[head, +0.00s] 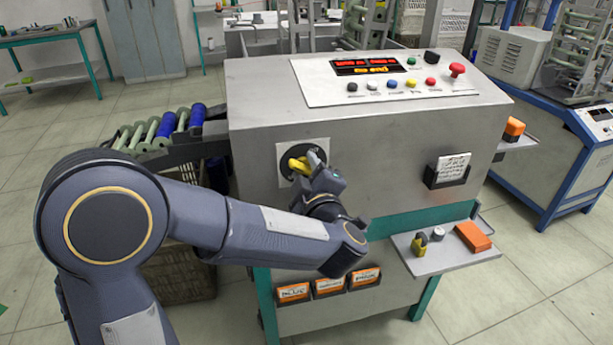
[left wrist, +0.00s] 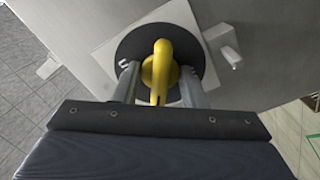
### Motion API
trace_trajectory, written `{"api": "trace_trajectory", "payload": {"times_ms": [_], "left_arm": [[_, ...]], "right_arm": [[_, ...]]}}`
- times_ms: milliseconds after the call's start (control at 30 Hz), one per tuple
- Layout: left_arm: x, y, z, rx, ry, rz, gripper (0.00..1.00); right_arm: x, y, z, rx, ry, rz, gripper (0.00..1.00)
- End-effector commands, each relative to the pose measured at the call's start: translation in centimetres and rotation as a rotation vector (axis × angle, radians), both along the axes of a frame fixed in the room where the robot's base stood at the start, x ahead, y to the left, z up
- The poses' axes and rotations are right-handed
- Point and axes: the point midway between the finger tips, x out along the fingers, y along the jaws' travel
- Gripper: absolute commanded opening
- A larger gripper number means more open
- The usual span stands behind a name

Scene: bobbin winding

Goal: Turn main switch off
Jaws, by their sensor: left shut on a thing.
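The main switch is a yellow rotary handle (head: 300,165) on a round black plate over a light square panel, on the front of the grey machine (head: 370,150). In the left wrist view the yellow handle (left wrist: 159,72) points down toward my gripper, in front of the black disc (left wrist: 188,52). My left gripper (head: 312,170) is at the switch, its two fingers (left wrist: 158,84) on either side of the handle, shut on it. The fingertips are partly hidden by my wrist in the head view. My right gripper is not in view.
The control panel (head: 330,91) with coloured buttons and a red mushroom button (head: 457,70) is on top. A small shelf (head: 455,258) with a padlock and an orange box juts out at the lower right.

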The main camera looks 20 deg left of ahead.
Motion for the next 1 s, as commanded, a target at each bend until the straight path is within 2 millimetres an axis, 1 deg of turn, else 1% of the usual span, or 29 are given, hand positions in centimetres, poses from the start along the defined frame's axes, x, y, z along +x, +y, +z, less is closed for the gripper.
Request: {"api": "trace_trajectory", "payload": {"times_ms": [67,433,1000], "left_arm": [[0.0,0.1,-0.1,-0.012,-0.005,0.002,0.11],[0.0,0.1,-0.1,-0.021,-0.010,0.002,0.11],[0.0,0.1,-0.3,-0.177,-0.097,0.002,0.11]], "right_arm": [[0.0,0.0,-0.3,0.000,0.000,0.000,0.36],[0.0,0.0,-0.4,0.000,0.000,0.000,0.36],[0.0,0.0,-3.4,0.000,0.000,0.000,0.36]]}}
